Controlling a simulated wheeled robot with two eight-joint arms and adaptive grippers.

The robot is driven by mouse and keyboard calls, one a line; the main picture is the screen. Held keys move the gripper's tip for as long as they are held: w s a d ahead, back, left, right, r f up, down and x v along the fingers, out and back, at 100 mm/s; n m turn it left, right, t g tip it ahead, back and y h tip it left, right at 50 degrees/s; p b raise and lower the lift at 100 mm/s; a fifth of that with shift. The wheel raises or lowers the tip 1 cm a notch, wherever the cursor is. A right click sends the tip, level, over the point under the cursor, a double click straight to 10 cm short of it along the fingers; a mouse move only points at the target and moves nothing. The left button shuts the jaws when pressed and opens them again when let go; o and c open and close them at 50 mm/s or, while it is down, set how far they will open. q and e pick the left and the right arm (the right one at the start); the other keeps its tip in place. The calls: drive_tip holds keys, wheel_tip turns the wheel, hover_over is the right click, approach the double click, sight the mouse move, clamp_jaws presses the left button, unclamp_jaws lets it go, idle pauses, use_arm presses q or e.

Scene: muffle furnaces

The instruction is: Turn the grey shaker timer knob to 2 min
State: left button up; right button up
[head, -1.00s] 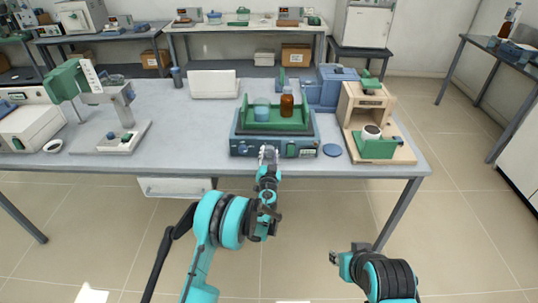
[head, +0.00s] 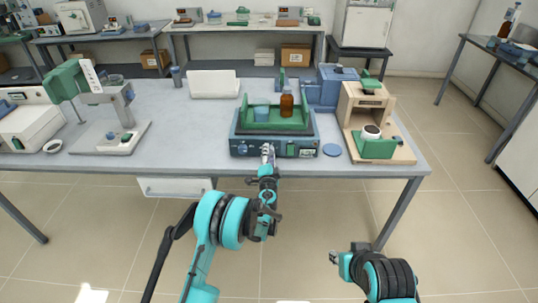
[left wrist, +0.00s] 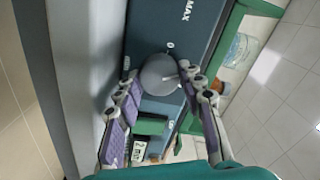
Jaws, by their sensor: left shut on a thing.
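The shaker (head: 240,132) is a blue-grey box on the bench, with a green tray on top holding a blue-capped vessel (head: 261,113) and a brown bottle (head: 287,106). My left gripper (head: 267,150) is at its front panel. In the left wrist view the round grey timer knob (left wrist: 158,75) has a pale pointer line. My left gripper (left wrist: 160,82) has a finger on either side of the knob and is shut on it. "MAX" and "0" are printed on the panel nearby. My right gripper (head: 334,258) is low, away from the bench; its fingers are too small to judge.
A blue round lid (head: 332,150) lies right of the shaker. A wooden stand with a green block (head: 377,149) is further right. A white box (head: 213,84) is behind left. The bench between the shaker and the left stand (head: 110,138) is clear.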

idle(0.4)
use_arm(q)
drive_tip(key=o, duration=1.2)
drive_tip(key=shift+c, duration=0.2)
drive_tip(key=shift+s, duration=0.1)
drive_tip(key=s, duration=1.2)
drive_tip(key=shift+w, duration=0.1)
